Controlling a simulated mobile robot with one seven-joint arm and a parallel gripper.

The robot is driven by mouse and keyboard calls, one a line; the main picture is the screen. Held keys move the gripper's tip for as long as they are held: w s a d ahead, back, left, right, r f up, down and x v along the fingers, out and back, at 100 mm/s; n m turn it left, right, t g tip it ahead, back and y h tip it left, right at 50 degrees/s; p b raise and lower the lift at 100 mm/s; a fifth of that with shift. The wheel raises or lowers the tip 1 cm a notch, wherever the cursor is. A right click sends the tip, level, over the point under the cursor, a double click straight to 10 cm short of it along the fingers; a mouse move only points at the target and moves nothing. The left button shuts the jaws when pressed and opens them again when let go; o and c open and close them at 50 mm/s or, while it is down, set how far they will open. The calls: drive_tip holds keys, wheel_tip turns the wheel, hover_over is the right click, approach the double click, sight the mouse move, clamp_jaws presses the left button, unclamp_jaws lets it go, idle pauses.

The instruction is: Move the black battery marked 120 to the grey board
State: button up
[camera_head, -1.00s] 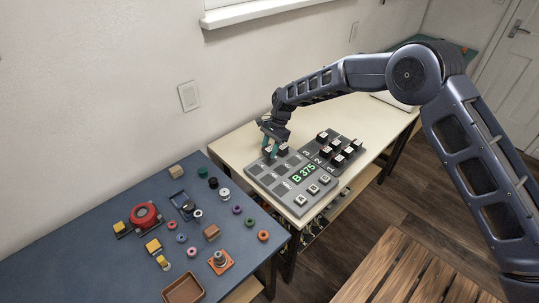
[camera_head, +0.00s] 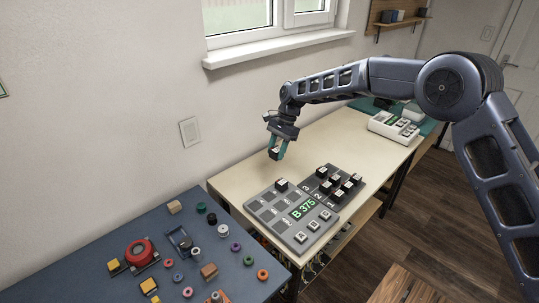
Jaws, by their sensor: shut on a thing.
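My gripper (camera_head: 279,146) is shut on a small black battery (camera_head: 274,154) with a pale face. It holds the battery in the air above the cream table, just behind the grey board's upper left corner. The marking on the held battery is too small to read. The grey board (camera_head: 290,228) lies flat, with a green "B 375" display in its middle. I cannot read which is marked 120.
A white device with keys (camera_head: 394,127) stands at the table's far right end. A blue table (camera_head: 110,230) at left holds rings, small blocks and a red round part. The cream table between gripper and white device is clear.

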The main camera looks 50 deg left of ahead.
drive_tip(key=w+d+f, duration=0.2)
drive_tip(key=w+f, duration=0.1)
drive_tip(key=w, duration=0.5)
drive_tip(key=w+d+f, duration=0.2)
drive_tip(key=w, duration=0.6)
hover_over(342, 176)
wheel_tip(342, 176, down, 6)
drive_tip(key=shift+s+f, duration=0.1)
drive_tip(key=shift+f, duration=4.2)
drive_tip(key=shift+f, duration=0.5)
drive_tip(key=o, duration=1.1)
drive_tip(key=shift+r, duration=0.1)
drive_tip(key=v, duration=1)
drive_tip(key=shift+w+r, duration=0.25)
